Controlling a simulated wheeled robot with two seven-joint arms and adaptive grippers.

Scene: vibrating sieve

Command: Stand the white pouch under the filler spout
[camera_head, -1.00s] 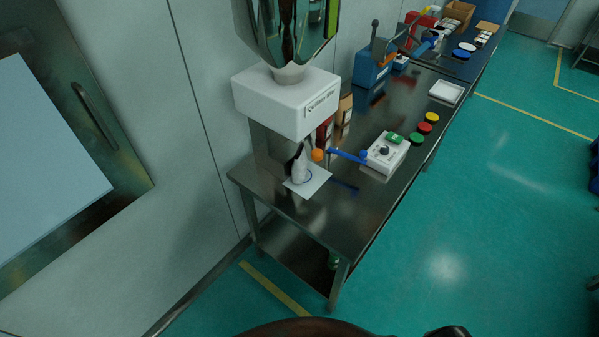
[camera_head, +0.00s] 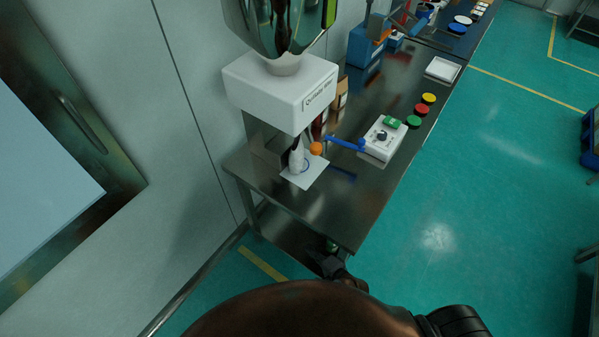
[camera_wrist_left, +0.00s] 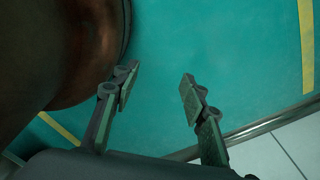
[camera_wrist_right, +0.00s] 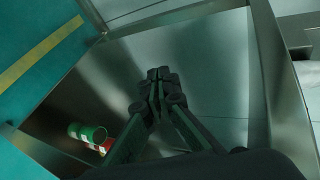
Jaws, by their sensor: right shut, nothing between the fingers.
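The white pouch (camera_head: 297,158) stands roughly upright on a white square card (camera_head: 315,172) near the left end of the steel table. It is below the white filler box (camera_head: 280,92), under the steel hopper (camera_head: 285,22); the box hides the spout and a dark shape covers part of the pouch's top. My right gripper (camera_head: 328,262) is below the table's front edge, apart from the pouch. In the right wrist view my right gripper (camera_wrist_right: 159,74) is shut and empty. In the left wrist view my left gripper (camera_wrist_left: 158,82) is open and empty above the floor.
A blue lever (camera_head: 345,144) with an orange knob (camera_head: 315,149) lies right of the pouch, beside a white control box (camera_head: 383,138). Coloured discs (camera_head: 422,110) and a white tray (camera_head: 442,69) are further back. A green-and-red can (camera_wrist_right: 88,134) is near the lower shelf.

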